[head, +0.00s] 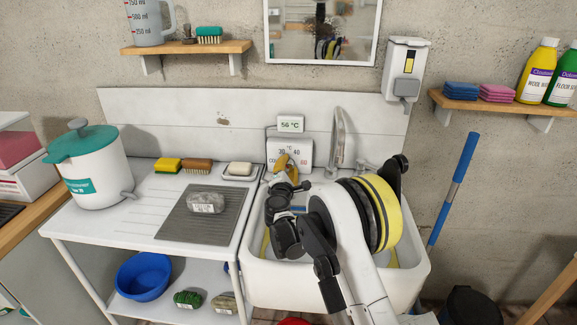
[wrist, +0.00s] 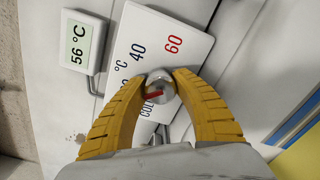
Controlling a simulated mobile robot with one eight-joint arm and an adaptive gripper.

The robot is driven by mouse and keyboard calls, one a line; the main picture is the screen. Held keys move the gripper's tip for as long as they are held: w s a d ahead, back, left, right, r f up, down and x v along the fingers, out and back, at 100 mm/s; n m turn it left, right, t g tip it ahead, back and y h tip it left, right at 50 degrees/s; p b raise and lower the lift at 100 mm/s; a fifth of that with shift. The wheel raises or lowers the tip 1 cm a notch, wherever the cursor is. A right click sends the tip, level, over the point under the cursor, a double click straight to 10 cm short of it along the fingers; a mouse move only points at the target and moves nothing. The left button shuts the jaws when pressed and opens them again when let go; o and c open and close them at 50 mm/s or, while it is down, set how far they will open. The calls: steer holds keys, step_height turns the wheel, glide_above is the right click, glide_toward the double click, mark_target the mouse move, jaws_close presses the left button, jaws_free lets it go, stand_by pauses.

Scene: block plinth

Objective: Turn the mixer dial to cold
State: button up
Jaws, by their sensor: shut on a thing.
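The mixer dial (wrist: 160,80) is a round silver knob with a red mark, on a white plate (wrist: 182,35) printed 40, 60 and COLD; another number is partly covered. The red mark crosses the knob's lower part; I cannot tell which label it points to. My gripper (wrist: 161,88) is shut on the dial, one yellow finger on each side. A small display (wrist: 80,42) beside the plate reads 56 °C. In the head view my gripper (head: 286,167) reaches the plate (head: 303,150) above the sink, and its fingers hide the dial.
The white sink (head: 421,258) lies below my arm. A tall metal piece (head: 339,140) stands right of the plate. A soap dispenser (head: 404,70) hangs above.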

steer(key=n, duration=0.4)
steer(key=shift+n, duration=1.9)
steer(key=o, duration=1.2)
steer(key=s, duration=1.2)
steer(key=shift+a, duration=0.4)
